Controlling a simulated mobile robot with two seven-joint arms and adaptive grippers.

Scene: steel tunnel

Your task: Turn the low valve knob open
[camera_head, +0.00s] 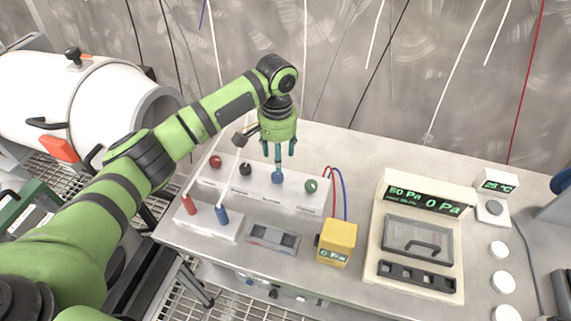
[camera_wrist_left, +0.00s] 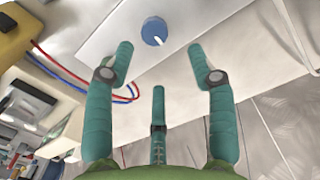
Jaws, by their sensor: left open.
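A white panel box (camera_head: 238,184) on the bench bears a row of knobs: red (camera_head: 215,162), black (camera_head: 246,169), blue (camera_head: 278,178) and green (camera_head: 311,185). Their labels are too small to read, so I cannot tell which is marked low. My left gripper (camera_head: 278,150) points down over the blue knob, fingers spread and empty. In the left wrist view the blue knob (camera_wrist_left: 153,31), with a white pointer mark, lies just beyond and between the open fingertips (camera_wrist_left: 160,55), seemingly untouched. My right gripper is in neither view.
A yellow gauge box (camera_head: 337,243) with red and blue wires stands right of the panel. A smaller white box with red and blue handles (camera_head: 205,222) stands in front. A cream meter (camera_head: 415,235) stands farther right. Thin cables hang behind.

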